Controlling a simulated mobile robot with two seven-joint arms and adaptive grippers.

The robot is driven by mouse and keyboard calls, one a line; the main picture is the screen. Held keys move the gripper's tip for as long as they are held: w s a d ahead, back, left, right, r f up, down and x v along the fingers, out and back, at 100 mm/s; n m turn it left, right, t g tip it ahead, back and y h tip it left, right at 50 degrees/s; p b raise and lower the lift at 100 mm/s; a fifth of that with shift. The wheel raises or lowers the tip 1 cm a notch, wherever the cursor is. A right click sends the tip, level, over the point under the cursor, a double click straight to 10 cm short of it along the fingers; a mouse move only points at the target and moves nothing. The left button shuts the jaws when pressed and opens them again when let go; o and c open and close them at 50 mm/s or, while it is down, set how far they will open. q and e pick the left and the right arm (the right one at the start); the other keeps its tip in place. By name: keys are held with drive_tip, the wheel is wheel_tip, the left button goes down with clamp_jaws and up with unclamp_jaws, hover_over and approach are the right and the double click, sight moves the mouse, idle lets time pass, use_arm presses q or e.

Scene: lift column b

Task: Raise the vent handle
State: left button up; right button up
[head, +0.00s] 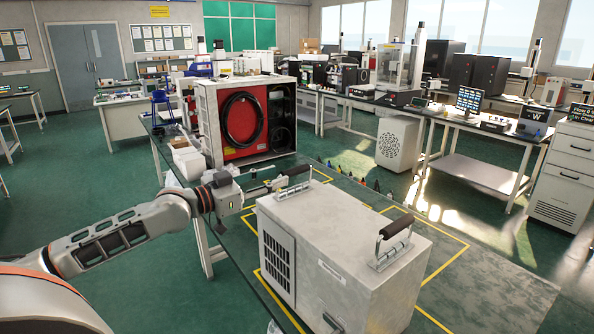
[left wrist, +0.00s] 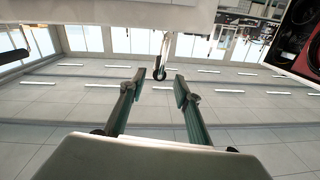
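A pale grey metal case (head: 340,222) stands on the bench, with a dark slatted vent (head: 277,262) in its left side. The handle at the vent end (head: 296,171) has a dark grip on metal legs. A second dark-gripped handle (head: 397,227) stands at the other end of the top. My left gripper (head: 272,184) is just left of the vent-end handle. In the left wrist view, its two fingers (left wrist: 167,84) are apart, and the handle's dark round end (left wrist: 159,74) shows between or just beyond their tips. Contact cannot be told. My right gripper is not in view.
An open red-lined cabinet (head: 247,120) with a coiled black hose stands behind the case, beside small white boxes (head: 188,160). Small coloured items (head: 362,184) line the bench's far edge. Yellow tape marks surround the case. The space above the case is clear.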

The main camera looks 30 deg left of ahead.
sight(287, 173)
use_arm(q)
drive_tip(key=shift+w+d+r, duration=0.1)
drive_tip(key=shift+w, duration=0.25)
drive_tip(key=shift+x, duration=0.85)
drive_tip(key=x, duration=0.2)
drive_tip(key=shift+w+d, duration=0.15)
drive_tip(key=shift+w, duration=0.1)
drive_tip(key=shift+p+x, duration=0.3)
drive_tip(key=shift+x, duration=0.75)
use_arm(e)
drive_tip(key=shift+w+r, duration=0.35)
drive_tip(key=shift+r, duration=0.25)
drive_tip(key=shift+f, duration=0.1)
use_arm(q)
clamp_jaws()
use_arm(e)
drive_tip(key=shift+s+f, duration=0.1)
